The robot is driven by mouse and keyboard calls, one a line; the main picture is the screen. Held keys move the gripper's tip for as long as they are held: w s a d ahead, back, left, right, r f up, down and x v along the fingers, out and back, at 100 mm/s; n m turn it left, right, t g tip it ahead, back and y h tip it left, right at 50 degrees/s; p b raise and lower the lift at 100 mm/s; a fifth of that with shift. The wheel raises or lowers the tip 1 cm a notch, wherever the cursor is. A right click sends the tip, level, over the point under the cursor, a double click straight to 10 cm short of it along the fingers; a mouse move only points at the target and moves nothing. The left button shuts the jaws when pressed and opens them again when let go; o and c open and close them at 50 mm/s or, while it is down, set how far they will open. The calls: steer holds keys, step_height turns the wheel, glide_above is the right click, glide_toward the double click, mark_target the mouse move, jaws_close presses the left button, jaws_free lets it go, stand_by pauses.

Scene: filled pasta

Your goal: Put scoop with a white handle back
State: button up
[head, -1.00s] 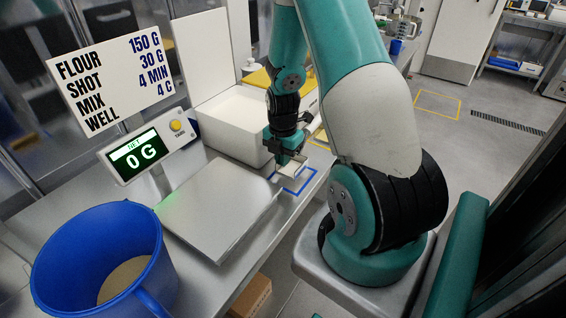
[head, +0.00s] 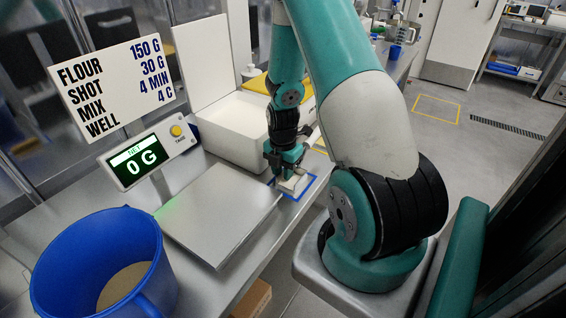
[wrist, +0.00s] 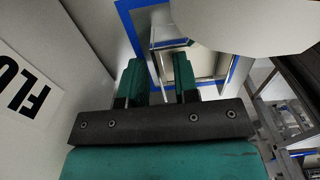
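The scoop (head: 293,184) shows pale and small below my gripper (head: 285,168) in the head view, over the blue outlined square (head: 313,182) on the bench. In the wrist view, the scoop (wrist: 186,62) is a pale, thin-rimmed box just beyond the fingertips, with blue outline around it. The handle is mostly hidden between the fingers. I cannot tell whether the scoop touches the bench.
A white bin (head: 232,138) stands just left of my gripper. The scale plate (head: 220,212) is bare; its display (head: 140,162) reads 0 G. A blue bucket (head: 60,270) with pale contents stands at the front left. The bench's right edge is close to the outline.

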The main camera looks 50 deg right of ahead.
step_height(320, 180, up, 12)
steer(key=b, duration=0.2)
steer(key=w+a+r+m, duration=0.25)
steer(key=a+r, duration=0.25)
steer(key=a, duration=0.6)
steer(key=s+a+r+m+y, duration=0.2)
steer(key=s+a+r+m, duration=0.2)
steer(key=s+a, duration=0.3)
steer(key=s+a+r+m+y, duration=0.2)
steer(key=s+a+r+m, duration=0.3)
steer(key=a, duration=1.1)
steer(key=s, duration=0.3)
steer(key=shift+s+a, duration=0.25)
steer(key=shift+s, duration=0.05)
